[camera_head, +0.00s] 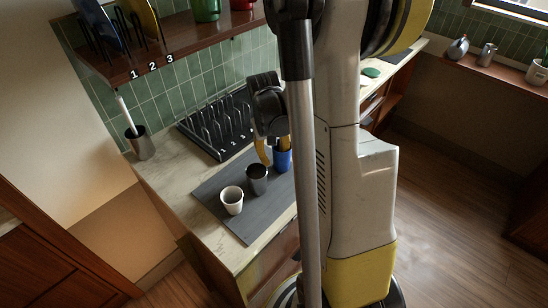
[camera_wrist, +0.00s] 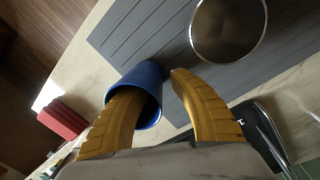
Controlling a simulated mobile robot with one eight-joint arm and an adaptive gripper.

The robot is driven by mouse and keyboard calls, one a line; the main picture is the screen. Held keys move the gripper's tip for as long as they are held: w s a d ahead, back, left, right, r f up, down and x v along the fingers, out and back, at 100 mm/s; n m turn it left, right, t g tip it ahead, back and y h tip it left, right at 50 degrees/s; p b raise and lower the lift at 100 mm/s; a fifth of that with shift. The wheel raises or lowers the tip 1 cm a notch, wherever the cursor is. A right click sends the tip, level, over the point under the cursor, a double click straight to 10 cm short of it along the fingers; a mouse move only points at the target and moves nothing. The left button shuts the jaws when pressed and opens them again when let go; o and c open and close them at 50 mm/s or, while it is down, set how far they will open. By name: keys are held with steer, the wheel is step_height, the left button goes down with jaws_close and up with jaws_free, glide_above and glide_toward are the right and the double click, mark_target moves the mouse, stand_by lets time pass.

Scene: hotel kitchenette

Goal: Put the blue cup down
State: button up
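The blue cup (camera_head: 283,160) is at the right of the row of cups, over or on the dark grey mat (camera_head: 217,187); I cannot tell whether its base touches. In the wrist view the blue cup (camera_wrist: 153,77) looks tilted, its mouth towards me. My gripper (camera_wrist: 160,82) has yellow fingers astride the cup's wall: one goes into the mouth, its tip hidden, and the other lies close against the outside. In the head view my gripper (camera_head: 272,152) is partly hidden by my arm.
A dark cup (camera_head: 257,183) and a white cup (camera_head: 232,204) stand on the mat to the left. A black dish rack (camera_head: 207,137) with numbered slots stands behind. A utensil holder (camera_head: 139,146) is at the counter's left. A shelf with plates and cups hangs above.

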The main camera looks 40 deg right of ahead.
step_height(320, 180, up, 12)
steer(key=a+p, duration=0.1)
steer(key=p, duration=0.3)
steer(key=s+a+r+n+t, duration=0.1)
steer(key=s+a+r+t, duration=0.1)
steer(key=a, duration=0.5)
steer(key=s+a+r+n+t, duration=0.2)
steer(key=a+r+t, duration=0.1)
steer(key=a, duration=0.4)
steer(key=s+a+r+n+t, duration=0.2)
steer(key=a+r, duration=0.1)
steer(key=a, duration=0.5)
steer(key=shift+s+r+t+y, duration=0.15)
steer(key=shift+s+t+y, duration=0.15)
steer(key=shift+y, duration=0.1)
steer(key=shift+a, duration=0.1)
